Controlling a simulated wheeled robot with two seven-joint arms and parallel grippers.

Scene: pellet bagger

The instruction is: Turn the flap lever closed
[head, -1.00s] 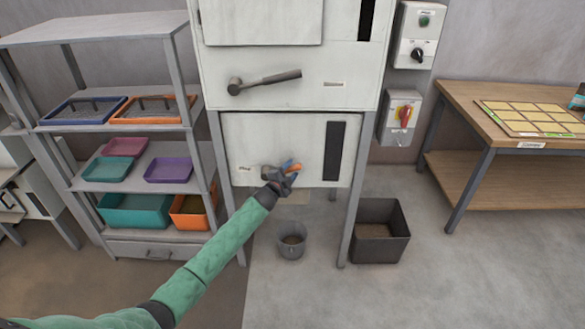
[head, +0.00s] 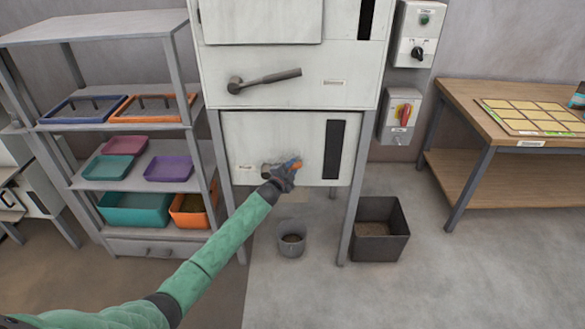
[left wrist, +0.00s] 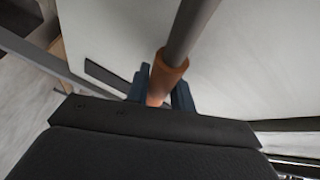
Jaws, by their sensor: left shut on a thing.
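The flap lever is on the lower front panel of the white bagger (head: 250,140). Its orange grip end (head: 296,164) shows in the head view at my left gripper (head: 284,174). In the left wrist view the lever's grey rod (left wrist: 190,30) runs into an orange sleeve (left wrist: 166,78), which sits between the blue fingers of my left gripper (left wrist: 161,88). The fingers are shut on it. The lever's pivot is partly hidden behind my gripper in the head view. My right gripper is not in view.
A grey bucket (head: 291,240) stands on the floor below the panel, with a dark bin (head: 379,243) to its right. Another dark-handled lever (head: 264,81) is higher on the machine. A tray shelf (head: 70,150) stands left and a wooden table (head: 500,110) right.

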